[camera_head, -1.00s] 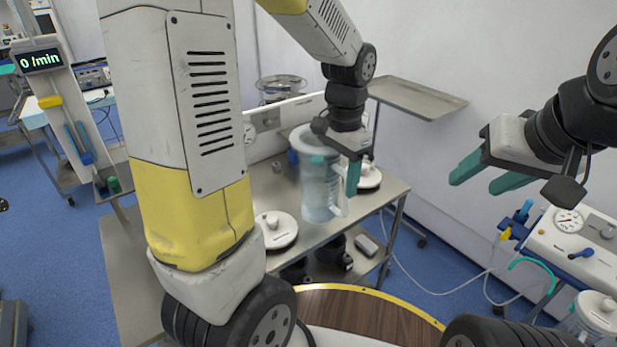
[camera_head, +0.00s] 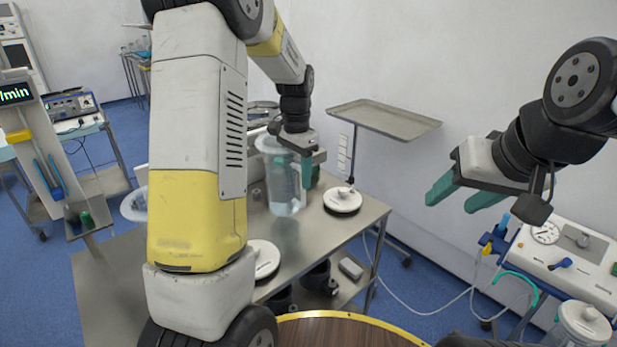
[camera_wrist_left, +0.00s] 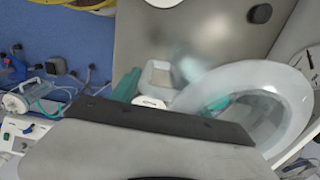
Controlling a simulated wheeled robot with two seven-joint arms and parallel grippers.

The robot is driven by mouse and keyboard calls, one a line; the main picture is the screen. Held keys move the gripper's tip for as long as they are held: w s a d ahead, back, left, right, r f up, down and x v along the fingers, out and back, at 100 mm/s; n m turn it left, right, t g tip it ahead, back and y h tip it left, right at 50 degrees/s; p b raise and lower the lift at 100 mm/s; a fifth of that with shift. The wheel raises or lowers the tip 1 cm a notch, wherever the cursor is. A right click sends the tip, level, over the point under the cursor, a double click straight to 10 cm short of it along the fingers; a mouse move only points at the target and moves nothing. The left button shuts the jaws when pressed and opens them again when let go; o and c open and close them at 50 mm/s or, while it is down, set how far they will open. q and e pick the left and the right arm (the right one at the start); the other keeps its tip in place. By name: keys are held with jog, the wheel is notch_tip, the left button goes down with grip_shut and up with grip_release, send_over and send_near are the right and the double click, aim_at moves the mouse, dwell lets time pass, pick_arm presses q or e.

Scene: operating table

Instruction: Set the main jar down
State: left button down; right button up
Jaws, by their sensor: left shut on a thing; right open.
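The main jar (camera_head: 284,190), a clear jar with a side handle, is held upright by my left gripper (camera_head: 307,165) over the steel trolley top (camera_head: 325,226). The gripper is shut on the jar's handle side. A blurred reflection shows on the steel below the jar; whether its base touches cannot be told for sure. In the left wrist view the jar's open rim (camera_wrist_left: 285,75) and body lie beside the teal fingers (camera_wrist_left: 165,95), partly hidden by the gripper body. My right gripper (camera_head: 455,195) is open and empty, to the right, away from the trolley.
White round lids lie on the trolley, one right of the jar (camera_head: 342,199) and one in front (camera_head: 264,258), partly behind my left arm. An empty tray stand (camera_head: 385,121) is behind. An anaesthesia unit (camera_head: 565,250) stands right. Bare steel shows between the lids.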

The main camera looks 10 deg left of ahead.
aim_at(298, 202)
pick_arm(q)
jog(key=shift+f, duration=1.8)
jog(key=c, duration=0.5)
grip_release()
